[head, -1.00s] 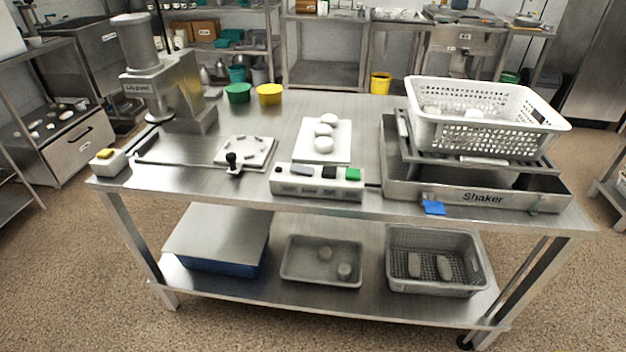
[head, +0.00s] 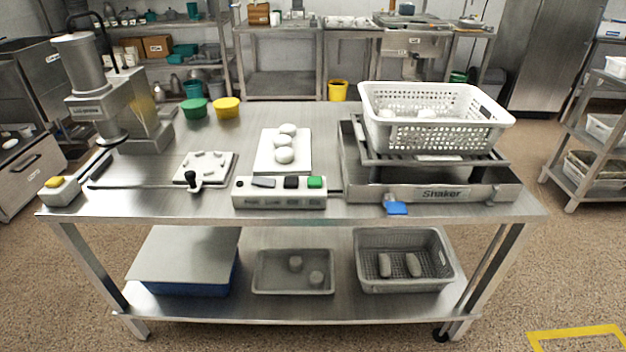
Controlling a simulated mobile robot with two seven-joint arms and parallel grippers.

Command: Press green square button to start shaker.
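The green square button (head: 315,182) is at the right end of a pale control box (head: 279,193) near the front edge of the steel table. A black square button (head: 291,182) and a dark rocker switch (head: 264,183) sit to its left. The shaker (head: 440,194), a labelled steel tray unit, stands right of the box. A white perforated basket (head: 432,118) with pale items inside rests on top of it. A blue tab (head: 397,208) is at the shaker's front. Neither of my grippers is in view.
The steel table (head: 240,150) also carries a white board with dough balls (head: 284,156), a lever plate (head: 205,168), a yellow-button box (head: 59,191) and a grey machine (head: 115,100). Trays and a basket (head: 404,259) are on the lower shelf. Floor in front is clear.

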